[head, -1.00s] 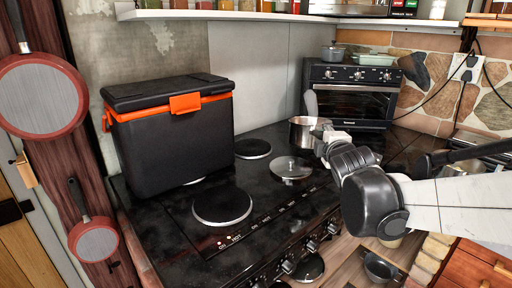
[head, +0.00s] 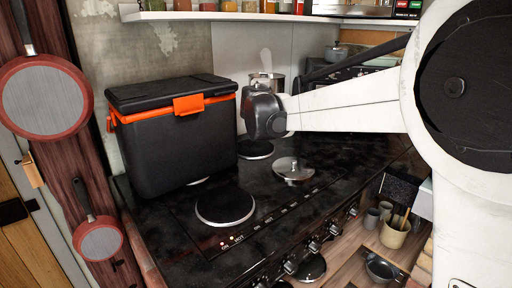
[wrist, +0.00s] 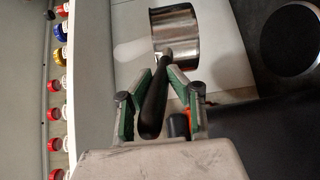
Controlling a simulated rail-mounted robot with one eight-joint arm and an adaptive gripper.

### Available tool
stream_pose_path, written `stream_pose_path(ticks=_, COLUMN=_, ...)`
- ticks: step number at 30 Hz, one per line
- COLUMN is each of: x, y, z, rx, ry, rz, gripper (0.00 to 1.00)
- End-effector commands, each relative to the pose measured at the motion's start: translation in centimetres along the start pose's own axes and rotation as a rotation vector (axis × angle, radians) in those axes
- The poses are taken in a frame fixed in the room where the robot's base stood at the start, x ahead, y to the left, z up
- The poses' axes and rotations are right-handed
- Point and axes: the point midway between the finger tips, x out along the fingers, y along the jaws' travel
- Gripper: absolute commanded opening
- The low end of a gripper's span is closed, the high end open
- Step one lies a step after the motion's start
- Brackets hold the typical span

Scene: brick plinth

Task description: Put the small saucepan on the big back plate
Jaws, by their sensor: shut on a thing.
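The small saucepan, a shiny steel pot, shows in the wrist view (wrist: 176,32) and partly in the head view (head: 266,79). My gripper (wrist: 164,82) is shut on its black handle (wrist: 154,103) and holds the pan in the air above the back of the cooktop. In the head view my arm hides the fingers and part of the pan. A dark round back plate (head: 255,149) lies bare on the black cooktop, below the pan in the picture. A dark round plate (wrist: 288,40) also shows right of the pan in the wrist view.
A black cooler box with orange trim (head: 175,140) stands on the left of the cooktop. A steel lid (head: 292,170) lies on the cooktop, right of the back plate. A bare front plate (head: 224,206) is nearer. A shelf with jars (head: 230,14) runs above.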

Motion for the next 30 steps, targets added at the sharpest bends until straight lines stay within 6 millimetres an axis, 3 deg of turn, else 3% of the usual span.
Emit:
stream_pose_path(ticks=1, x=0.5, y=0.8, z=-1.5, rx=-0.003, ry=0.001, rz=0.006, gripper=0.00)
stream_pose_path(ticks=4, x=1.2, y=2.0, z=-3.4, rx=-0.002, ry=0.000, rz=0.015, gripper=0.00)
stream_pose_path(ticks=11, x=1.8, y=2.7, z=-5.3, rx=-0.001, ry=0.000, rz=0.023, gripper=0.00)
stream_pose_path(ticks=14, x=1.9, y=1.4, z=-5.4, rx=-0.001, ry=0.000, rz=0.023, gripper=0.00)
stream_pose_path(ticks=30, x=2.4, y=-9.5, z=-5.2, rx=-0.002, ry=0.000, rz=0.023, gripper=0.00)
